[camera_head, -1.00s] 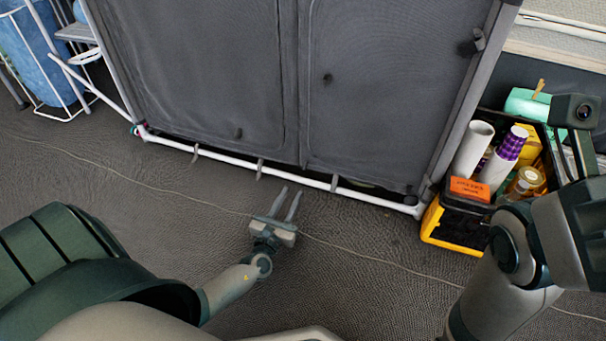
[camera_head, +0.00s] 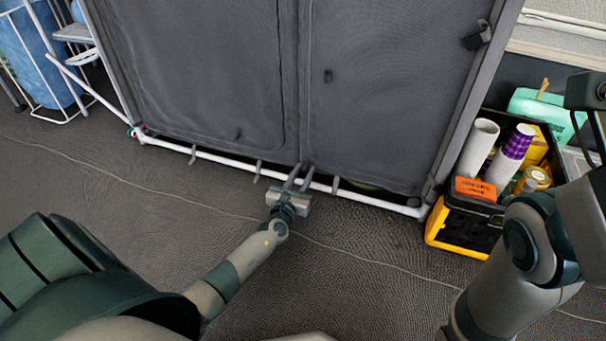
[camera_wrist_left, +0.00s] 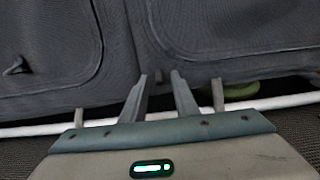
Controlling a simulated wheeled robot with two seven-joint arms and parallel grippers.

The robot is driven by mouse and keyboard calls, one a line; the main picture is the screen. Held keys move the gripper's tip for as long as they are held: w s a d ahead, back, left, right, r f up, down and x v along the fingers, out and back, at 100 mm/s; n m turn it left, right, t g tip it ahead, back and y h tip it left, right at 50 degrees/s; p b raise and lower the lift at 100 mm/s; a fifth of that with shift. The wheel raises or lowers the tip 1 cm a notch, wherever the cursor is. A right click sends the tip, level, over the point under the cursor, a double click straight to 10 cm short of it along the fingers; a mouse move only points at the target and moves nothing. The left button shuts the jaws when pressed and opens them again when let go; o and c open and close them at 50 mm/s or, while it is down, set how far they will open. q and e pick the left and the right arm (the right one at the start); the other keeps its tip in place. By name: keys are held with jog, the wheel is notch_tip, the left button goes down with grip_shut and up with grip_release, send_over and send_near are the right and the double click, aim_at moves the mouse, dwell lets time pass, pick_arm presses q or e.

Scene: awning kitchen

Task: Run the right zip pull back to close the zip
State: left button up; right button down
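A grey fabric cabinet front (camera_head: 385,95) has two panels, with a piped seam between them. A small dark pull (camera_head: 328,76) hangs on the right panel, well above my gripper. Another small dark pull (camera_head: 237,134) is low on the left panel; a pull also shows at left in the left wrist view (camera_wrist_left: 15,66). My left gripper (camera_head: 299,170) is at the lower fabric edge near the seam. My right gripper's fingers are not in view.
A white tube (camera_head: 225,160) with small grey hooks runs along the cabinet's bottom. A black and yellow crate (camera_head: 448,238) of rolls and jars stands at right, near my right arm. A wire rack (camera_head: 55,118) holds blue containers at left. The carpet in front is mostly clear.

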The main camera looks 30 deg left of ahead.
pick_arm(q)
grip_shut()
dwell(1.4)
